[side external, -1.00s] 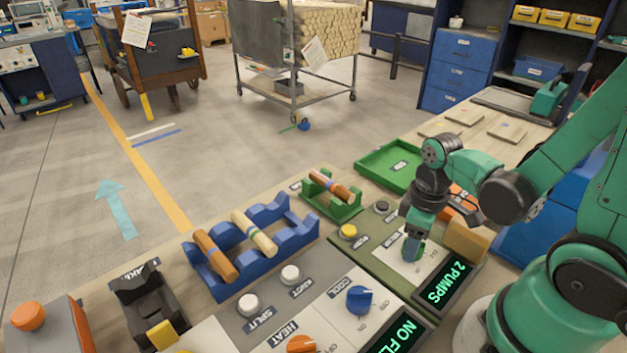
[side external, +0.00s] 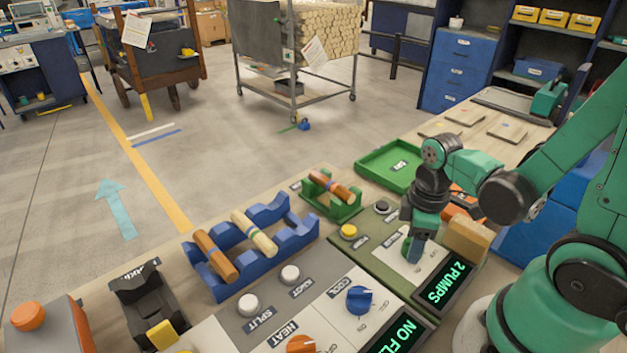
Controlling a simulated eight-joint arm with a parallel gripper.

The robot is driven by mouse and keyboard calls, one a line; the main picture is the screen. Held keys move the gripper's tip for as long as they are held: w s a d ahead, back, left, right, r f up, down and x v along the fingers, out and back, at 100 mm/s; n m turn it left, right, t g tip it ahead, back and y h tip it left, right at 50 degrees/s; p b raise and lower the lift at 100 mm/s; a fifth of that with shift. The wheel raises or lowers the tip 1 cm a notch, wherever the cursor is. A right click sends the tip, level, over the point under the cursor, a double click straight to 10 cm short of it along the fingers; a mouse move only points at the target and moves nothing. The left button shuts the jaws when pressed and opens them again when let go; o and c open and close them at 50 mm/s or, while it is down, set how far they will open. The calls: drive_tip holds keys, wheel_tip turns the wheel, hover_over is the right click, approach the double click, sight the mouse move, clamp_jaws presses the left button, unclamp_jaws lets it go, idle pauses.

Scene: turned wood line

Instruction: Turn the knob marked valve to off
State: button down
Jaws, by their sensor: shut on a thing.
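My gripper (side external: 411,252) points down at the olive-green panel (side external: 382,262), with its fingers low over the white plate (side external: 392,250) there. It is shut on a knob, which the fingers almost wholly hide. The small label beside it is too small to read surely, so I cannot confirm the valve marking or which way the knob points. The display (side external: 445,284) in front of it reads "2 PUMPS".
A yellow button (side external: 348,232) and a dark button (side external: 382,207) stand left of and behind my gripper. A tan block (side external: 466,238) is close at right. The neighbouring grey panel bears a blue COOL knob (side external: 359,299) and an orange HEAT knob (side external: 301,345).

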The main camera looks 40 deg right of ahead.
drive_tip(key=shift+c, duration=1.7)
unclamp_jaws()
drive_tip(key=shift+r, duration=0.15)
drive_tip(key=shift+r, duration=2.65)
drive_tip(key=w+a+r+m+t, duration=0.5)
drive_tip(key=w+r+m+t, duration=0.1)
drive_tip(key=t, duration=0.1)
drive_tip(key=shift+w+r, duration=0.15)
drive_tip(key=shift+w, duration=0.25)
